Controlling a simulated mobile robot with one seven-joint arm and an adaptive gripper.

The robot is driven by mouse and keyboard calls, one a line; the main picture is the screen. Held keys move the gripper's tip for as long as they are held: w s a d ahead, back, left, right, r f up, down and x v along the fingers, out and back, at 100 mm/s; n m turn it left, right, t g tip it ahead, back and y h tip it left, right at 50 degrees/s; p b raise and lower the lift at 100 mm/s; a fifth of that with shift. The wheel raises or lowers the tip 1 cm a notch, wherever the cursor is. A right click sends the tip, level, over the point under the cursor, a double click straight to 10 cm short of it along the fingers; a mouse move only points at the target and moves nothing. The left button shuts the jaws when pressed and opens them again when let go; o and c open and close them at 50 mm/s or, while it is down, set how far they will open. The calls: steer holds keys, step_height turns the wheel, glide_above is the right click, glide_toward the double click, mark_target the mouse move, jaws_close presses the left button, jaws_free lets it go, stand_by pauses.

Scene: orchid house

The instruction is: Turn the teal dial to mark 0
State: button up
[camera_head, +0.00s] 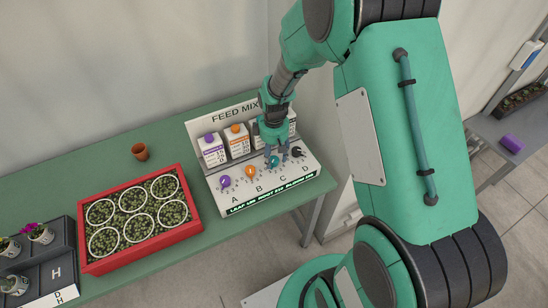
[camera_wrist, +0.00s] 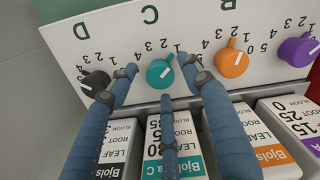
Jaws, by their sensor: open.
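The teal dial (camera_wrist: 159,74) sits on the white panel under letter C. Its pointer is toward the upper right in the wrist view, near the mark 1; the mark 0 is not clearly visible. My gripper (camera_wrist: 158,80) is open, with blue fingers on either side of the dial and a third finger below it. I cannot tell whether any finger touches the dial. In the head view the teal dial (camera_head: 272,162) shows just below the fingertips of my gripper (camera_head: 276,152).
The black dial (camera_wrist: 96,84) is close beside one finger; the orange dial (camera_wrist: 234,62) and purple dial (camera_wrist: 298,50) lie on the other side. Labelled cartons (camera_head: 212,150) stand behind the dials. A red tray (camera_head: 140,254) of plants and a terracotta pot (camera_head: 140,152) are to the left.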

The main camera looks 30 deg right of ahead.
steer(key=shift+f, duration=0.2)
steer(key=c, duration=1.2)
steer(key=shift+r+m+p, duration=0.1)
steer(key=shift+m+p, duration=0.2)
steer(key=shift+m, duration=0.1)
steer(key=shift+m+p, duration=0.65)
steer(key=shift+m, duration=0.55)
steer(key=shift+m+p, duration=0.55)
steer(key=shift+m, duration=1.05)
